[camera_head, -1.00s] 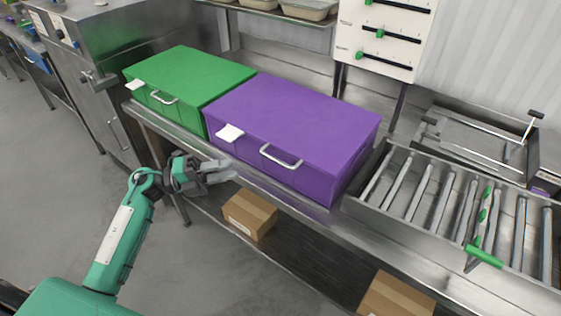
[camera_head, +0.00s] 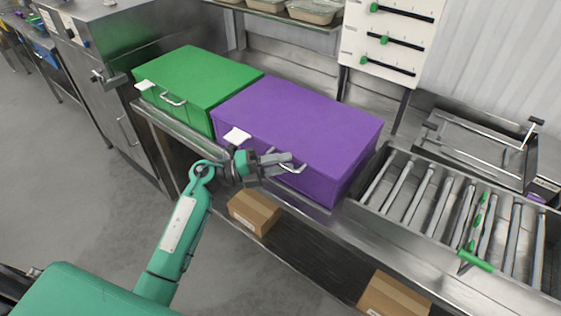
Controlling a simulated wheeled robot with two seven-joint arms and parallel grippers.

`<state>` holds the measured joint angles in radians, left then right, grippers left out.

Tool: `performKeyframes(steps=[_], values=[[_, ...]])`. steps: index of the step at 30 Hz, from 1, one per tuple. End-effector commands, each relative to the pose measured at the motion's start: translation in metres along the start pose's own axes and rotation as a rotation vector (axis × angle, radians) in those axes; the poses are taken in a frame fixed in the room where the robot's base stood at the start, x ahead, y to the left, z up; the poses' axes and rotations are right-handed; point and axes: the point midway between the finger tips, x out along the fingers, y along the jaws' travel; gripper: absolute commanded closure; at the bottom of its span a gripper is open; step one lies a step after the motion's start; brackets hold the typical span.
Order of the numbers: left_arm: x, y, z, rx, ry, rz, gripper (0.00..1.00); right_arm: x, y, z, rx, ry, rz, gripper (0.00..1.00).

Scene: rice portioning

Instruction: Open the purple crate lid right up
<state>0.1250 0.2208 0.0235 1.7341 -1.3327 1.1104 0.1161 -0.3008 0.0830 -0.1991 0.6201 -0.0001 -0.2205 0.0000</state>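The purple crate (camera_head: 318,178) stands on the steel counter with its flat purple lid (camera_head: 300,115) down. A pale handle (camera_head: 294,168) sits on its front, partly hidden by my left gripper. A white tab (camera_head: 237,136) sticks out at the lid's front edge, left of the handle. My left gripper (camera_head: 288,162) is in front of the crate at the handle, its two fingers apart. I cannot tell whether the fingers touch the handle. My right gripper is not in view.
A green crate (camera_head: 197,78) with its lid down stands left of the purple one. A roller conveyor (camera_head: 425,205) lies to the right. Cardboard boxes (camera_head: 254,211) sit on the lower shelf. A slider panel (camera_head: 390,42) stands behind.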

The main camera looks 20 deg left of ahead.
Motion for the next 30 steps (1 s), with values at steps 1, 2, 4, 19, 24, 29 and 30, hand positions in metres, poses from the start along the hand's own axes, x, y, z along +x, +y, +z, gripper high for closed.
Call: performKeyframes(steps=[1,2,4,19,24,29,30], values=[[0.0,0.0,0.0,0.0,0.0,0.0,0.67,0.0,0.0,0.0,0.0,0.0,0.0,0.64],[0.0,0.0,0.0,0.0,0.0,0.0,0.67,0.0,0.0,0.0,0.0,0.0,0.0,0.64],[0.0,0.0,0.0,0.0,0.0,0.0,0.77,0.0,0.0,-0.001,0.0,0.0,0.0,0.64],[0.001,-0.007,0.002,0.0,0.0,0.0,1.0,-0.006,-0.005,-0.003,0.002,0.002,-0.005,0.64],[0.005,-0.028,0.007,0.002,0.0,0.001,1.0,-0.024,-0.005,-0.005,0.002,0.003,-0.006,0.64],[0.012,-0.058,0.018,-0.003,0.001,0.01,1.0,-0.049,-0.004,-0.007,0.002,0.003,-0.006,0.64],[0.015,-0.066,0.021,-0.022,0.001,0.032,1.0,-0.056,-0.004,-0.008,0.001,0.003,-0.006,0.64]])
